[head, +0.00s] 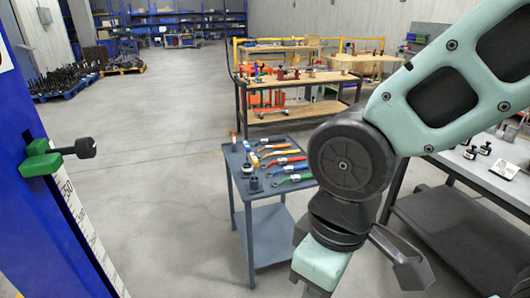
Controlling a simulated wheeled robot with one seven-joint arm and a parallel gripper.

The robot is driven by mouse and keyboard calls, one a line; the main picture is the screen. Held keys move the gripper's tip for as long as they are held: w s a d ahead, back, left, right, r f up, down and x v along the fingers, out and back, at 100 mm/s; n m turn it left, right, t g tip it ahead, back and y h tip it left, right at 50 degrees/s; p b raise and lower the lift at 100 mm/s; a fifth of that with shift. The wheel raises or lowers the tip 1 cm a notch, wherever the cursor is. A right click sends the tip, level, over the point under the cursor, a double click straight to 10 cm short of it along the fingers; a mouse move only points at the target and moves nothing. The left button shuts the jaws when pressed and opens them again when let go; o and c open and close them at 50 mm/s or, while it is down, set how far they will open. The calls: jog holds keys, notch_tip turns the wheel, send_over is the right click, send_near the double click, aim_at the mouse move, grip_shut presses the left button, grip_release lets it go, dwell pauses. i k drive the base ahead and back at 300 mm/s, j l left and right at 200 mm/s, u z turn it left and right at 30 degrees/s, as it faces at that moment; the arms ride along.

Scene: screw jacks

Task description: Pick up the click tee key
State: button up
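I cannot tell for sure which thing is the click tee key. Several tools with coloured handles lie side by side on a small grey cart (250,206), among them a red one (284,161), an orange one (279,153) and a green one (291,179). They are too small to tell their end shapes. Small black pieces (254,184) stand at the cart's left side. My teal arm reaches down at the right, in front of the cart's right edge, and may hide part of it.
At the left, a blue column (38,215) with a measuring scale carries a green block (41,160) with a black knob. A grey workbench (470,172) with small black parts stands at the right. Wooden benches (300,80) stand behind the cart. The floor left of the cart is clear.

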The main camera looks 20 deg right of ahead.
aim_at(247, 148)
jog(key=u, duration=0.5)
jog(key=i+l+u, duration=0.35)
jog(key=l+u, duration=0.35)
jog(key=i+l+u, duration=0.2)
jog(key=u, duration=0.15)
jog(key=i+l, duration=0.15)
jog(key=l, duration=0.35)
jog(key=i+l+u, duration=0.1)
jog(key=l, duration=0.45)
jog(key=i+l, duration=0.15)
jog(key=l, duration=0.35)
jog(key=i+l+u, duration=0.15)
jog(key=l, duration=0.4)
